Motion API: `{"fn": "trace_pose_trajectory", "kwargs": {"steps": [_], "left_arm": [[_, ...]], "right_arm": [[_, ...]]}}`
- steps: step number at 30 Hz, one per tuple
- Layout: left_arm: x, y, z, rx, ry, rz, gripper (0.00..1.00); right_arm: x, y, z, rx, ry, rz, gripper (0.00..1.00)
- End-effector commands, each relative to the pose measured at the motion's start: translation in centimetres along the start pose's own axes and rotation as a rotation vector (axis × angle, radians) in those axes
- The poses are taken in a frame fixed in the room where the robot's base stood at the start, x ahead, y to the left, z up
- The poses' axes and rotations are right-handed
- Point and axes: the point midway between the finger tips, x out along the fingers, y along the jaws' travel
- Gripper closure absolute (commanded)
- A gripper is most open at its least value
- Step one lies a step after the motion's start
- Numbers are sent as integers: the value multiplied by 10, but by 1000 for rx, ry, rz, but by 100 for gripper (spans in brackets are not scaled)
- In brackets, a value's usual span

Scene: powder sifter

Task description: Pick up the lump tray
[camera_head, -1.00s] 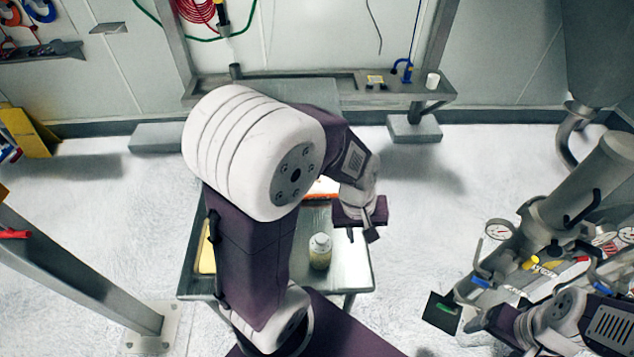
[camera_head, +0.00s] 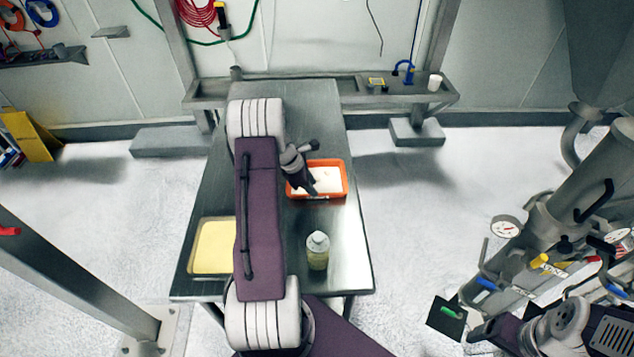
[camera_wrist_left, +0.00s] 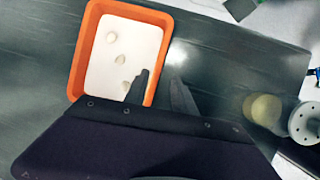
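The lump tray (camera_head: 345,178) is an orange rectangular tray with white powder and a few pale lumps, on the right side of the metal table. It also shows in the left wrist view (camera_wrist_left: 76,60). My left gripper (camera_head: 309,188) is over the tray in the head view. In the left wrist view my left gripper (camera_wrist_left: 162,82) is open, one finger over the powder and the other outside the tray's right wall. Contact cannot be told. My right arm is at the lower right; its fingers cannot be made out clearly.
The table's far end is clear. Pipework with gauges (camera_head: 560,225) stands at the right.

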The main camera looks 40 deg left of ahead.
Motion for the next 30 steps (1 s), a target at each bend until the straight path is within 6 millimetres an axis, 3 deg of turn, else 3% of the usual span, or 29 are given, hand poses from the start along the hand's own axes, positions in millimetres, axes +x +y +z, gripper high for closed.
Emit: {"fn": "trace_pose_trajectory", "kwargs": {"steps": [8, 15, 23, 24, 27, 30], "left_arm": [[19, 1, 0, 2, 0, -1, 69], [60, 4, -2, 2, 0, -2, 69], [67, 4, -3, 3, 1, 1, 69], [67, 4, -3, 3, 1, 1, 71], [66, 4, -2, 3, 1, 1, 99], [66, 4, -2, 3, 1, 1, 100]], "right_arm": [[-5, 0, -1, 0, 0, 0, 22], [-14, 0, -2, 0, 0, 0, 22], [-14, 0, -2, 0, 0, 0, 22], [-14, 0, -2, 0, 0, 0, 22], [-14, 0, -2, 0, 0, 0, 22], [-14, 0, -2, 0, 0, 0, 22]]}}
